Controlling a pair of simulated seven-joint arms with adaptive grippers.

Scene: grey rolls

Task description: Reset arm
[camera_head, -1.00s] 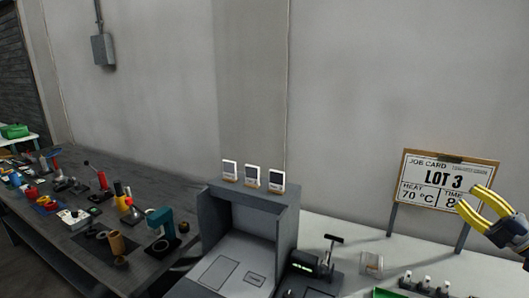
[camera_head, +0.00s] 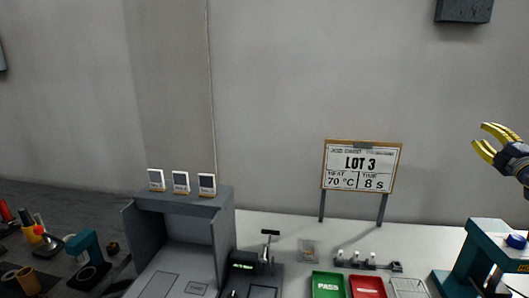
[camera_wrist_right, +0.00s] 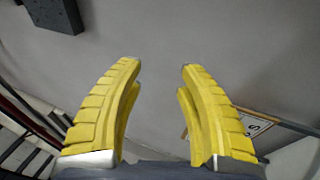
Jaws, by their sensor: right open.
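My right gripper (camera_head: 482,139) has yellow fingers and is raised at the right edge of the head view, in front of the wall and above the bench. In the right wrist view its two fingers (camera_wrist_right: 160,75) stand wide apart with nothing between them. It is right of the job card sign (camera_head: 361,167), which reads LOT 3, 70 °C and 8 s. Part of the sign (camera_wrist_right: 262,124) also shows behind the right finger in the wrist view. My left gripper is not in view.
A grey booth (camera_head: 180,240) with three small white displays on top stands left of centre. A green PASS tray (camera_head: 328,284) and a red tray (camera_head: 367,286) lie on the white bench. A teal machine (camera_head: 478,258) stands below my right gripper. The wall space around the gripper is free.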

